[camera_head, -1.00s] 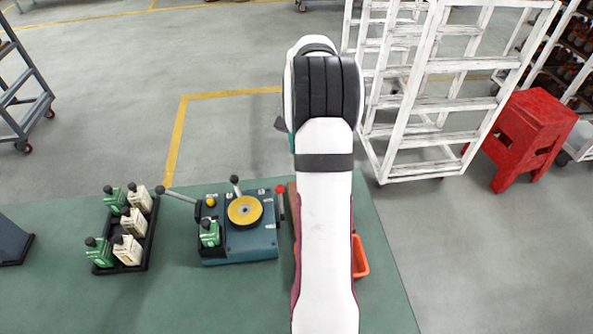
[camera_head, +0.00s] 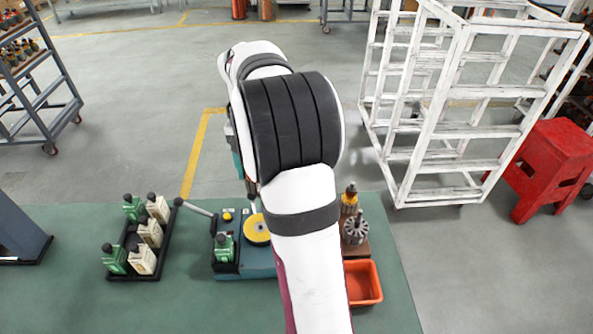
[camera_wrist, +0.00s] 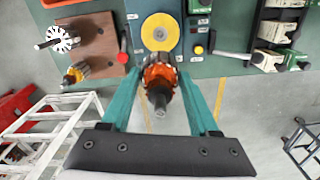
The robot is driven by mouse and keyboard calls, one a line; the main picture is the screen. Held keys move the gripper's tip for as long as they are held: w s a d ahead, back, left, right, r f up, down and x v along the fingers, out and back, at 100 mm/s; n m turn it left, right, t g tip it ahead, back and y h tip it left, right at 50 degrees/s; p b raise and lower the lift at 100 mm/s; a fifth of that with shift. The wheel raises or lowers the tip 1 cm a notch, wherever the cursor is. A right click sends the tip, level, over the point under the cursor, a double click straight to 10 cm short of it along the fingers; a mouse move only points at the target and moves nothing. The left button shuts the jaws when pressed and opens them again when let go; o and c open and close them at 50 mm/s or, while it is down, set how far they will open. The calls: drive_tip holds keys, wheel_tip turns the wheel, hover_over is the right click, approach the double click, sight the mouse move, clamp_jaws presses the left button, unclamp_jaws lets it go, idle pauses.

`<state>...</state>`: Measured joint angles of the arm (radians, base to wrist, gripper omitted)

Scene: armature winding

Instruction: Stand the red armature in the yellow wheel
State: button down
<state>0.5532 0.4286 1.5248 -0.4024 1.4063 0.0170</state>
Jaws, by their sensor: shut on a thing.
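The red armature (camera_wrist: 159,78) shows in the wrist view, its orange-red winding between the teal fingers and its grey shaft pointing toward the camera. My gripper (camera_wrist: 160,86) is shut on it. The yellow wheel (camera_wrist: 161,28) lies just beyond the armature in the wrist view, on the blue machine. In the wrist view the armature overlaps the wheel's near edge; I cannot tell the gap between them.
A wooden block (camera_head: 355,245) holds a grey armature (camera_head: 355,231) and a yellow-orange one (camera_head: 350,198). An orange bin (camera_head: 363,283) stands in front. The machine (camera_wrist: 158,7) has a red-knobbed lever (camera_wrist: 122,58). A black tray (camera_head: 135,262) of several bottles stands left.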

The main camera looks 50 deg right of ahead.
drive_tip(key=a+r+n, duration=0.3)
drive_tip(key=a+n, duration=0.1)
drive_tip(key=a, duration=0.5)
drive_tip(key=a+r+n, duration=0.2)
drive_tip(key=a+n, duration=0.2)
drive_tip(key=a, duration=0.5)
drive_tip(key=s+d+f+m, duration=0.1)
drive_tip(key=d+f+m, duration=0.9)
drive_tip(key=d, duration=0.6)
drive_tip(key=shift+s+f, duration=0.35)
drive_tip(key=shift+f, duration=0.6)
drive_tip(key=shift+f, duration=1.4)
drive_tip(key=shift+c, duration=0.3)
unclamp_jaws()
